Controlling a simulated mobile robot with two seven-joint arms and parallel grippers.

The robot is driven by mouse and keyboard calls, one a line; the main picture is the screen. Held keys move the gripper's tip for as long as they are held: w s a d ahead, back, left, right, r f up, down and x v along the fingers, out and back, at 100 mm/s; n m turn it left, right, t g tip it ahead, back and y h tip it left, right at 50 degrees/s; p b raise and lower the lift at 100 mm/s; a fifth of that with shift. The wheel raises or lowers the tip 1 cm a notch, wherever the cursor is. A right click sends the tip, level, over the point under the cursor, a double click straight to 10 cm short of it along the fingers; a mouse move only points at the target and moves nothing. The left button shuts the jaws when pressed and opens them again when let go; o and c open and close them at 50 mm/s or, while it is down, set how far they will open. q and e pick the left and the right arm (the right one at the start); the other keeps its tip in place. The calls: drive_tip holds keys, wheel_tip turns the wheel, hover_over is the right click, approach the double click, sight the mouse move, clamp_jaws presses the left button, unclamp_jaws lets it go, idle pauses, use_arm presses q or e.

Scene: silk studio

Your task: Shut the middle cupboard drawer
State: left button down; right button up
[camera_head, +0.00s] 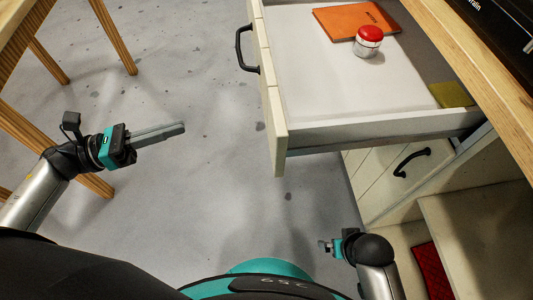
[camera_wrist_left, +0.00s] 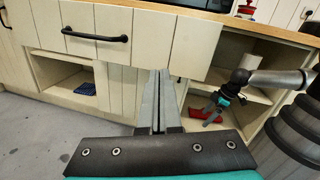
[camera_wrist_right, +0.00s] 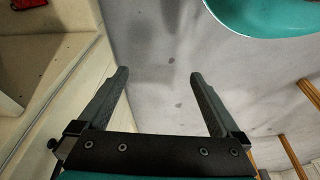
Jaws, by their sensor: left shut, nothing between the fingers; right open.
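The cupboard drawer (camera_head: 350,95) is pulled well out at the upper right of the head view. Its pale wooden front (camera_head: 272,105) carries a black bar handle (camera_head: 243,50), and a front with such a handle (camera_wrist_left: 95,36) also shows in the left wrist view. My left gripper (camera_head: 180,128) is shut and empty, over the floor to the left of the drawer front and apart from it. In the left wrist view its fingers (camera_wrist_left: 158,78) point toward the cupboard. My right gripper (camera_wrist_right: 160,75) is open and empty, low in front of the cupboard; it is small in the head view (camera_head: 324,246).
The drawer holds an orange notebook (camera_head: 352,20), a red-lidded jar (camera_head: 367,42) and a yellow-green sponge (camera_head: 451,95). A closed front with a black handle (camera_head: 411,162) lies below. An open shelf holds a red cloth (camera_head: 433,272). Wooden legs (camera_head: 112,37) stand left; the floor between is clear.

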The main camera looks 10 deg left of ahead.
use_arm(q)
drive_tip(key=s+d+m+g, duration=0.2)
drive_tip(key=s+m+g, duration=0.1)
drive_tip(key=m, duration=0.1)
drive_tip(key=h+b, duration=0.1)
drive_tip(key=b, duration=0.1)
approach(270, 132)
drive_tip(key=shift+m, duration=0.4)
drive_tip(key=x, duration=0.4)
drive_tip(key=r+x, duration=0.1)
drive_tip(key=x, duration=0.2)
drive_tip(key=shift+s, duration=0.2)
use_arm(e)
drive_tip(key=shift+t, duration=0.4)
drive_tip(key=r, duration=0.1)
drive_tip(key=w+r, duration=0.1)
drive_tip(key=r, duration=0.3)
drive_tip(key=shift+w+d, duration=0.15)
drive_tip(key=shift+d, duration=0.15)
